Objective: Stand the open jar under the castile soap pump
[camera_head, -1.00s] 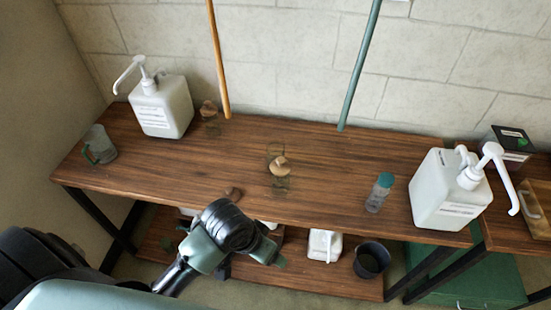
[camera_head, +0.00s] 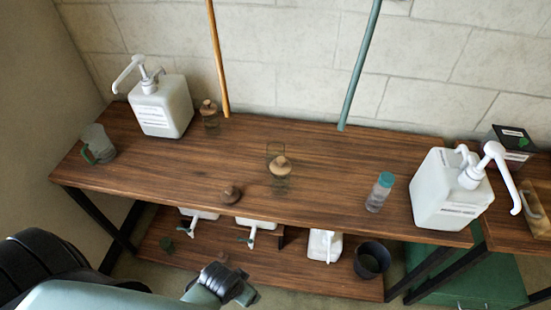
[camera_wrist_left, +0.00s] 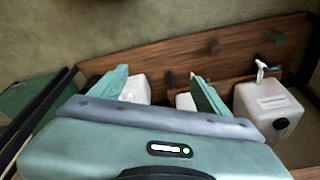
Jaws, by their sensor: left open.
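Two large white pump containers stand on the table, one at the back left (camera_head: 162,108) and one at the right (camera_head: 450,190); their labels are too small to read. A clear glass jar (camera_head: 278,184) stands mid-table with a brown lid-like piece at its top. A similar jar (camera_head: 210,122) stands beside the left container. A brown knobbed lid (camera_head: 231,195) lies near the front edge. I cannot tell which jar is open. My left gripper (camera_wrist_left: 163,88) is open and empty, below and in front of the table; its arm shows at the bottom of the head view.
A glass jug with a green handle (camera_head: 98,145) stands at the left end. A teal-capped bottle (camera_head: 380,192) is near the right container. The lower shelf (camera_head: 300,278) holds several white pump containers and a black bucket (camera_head: 371,261). Two poles lean on the wall.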

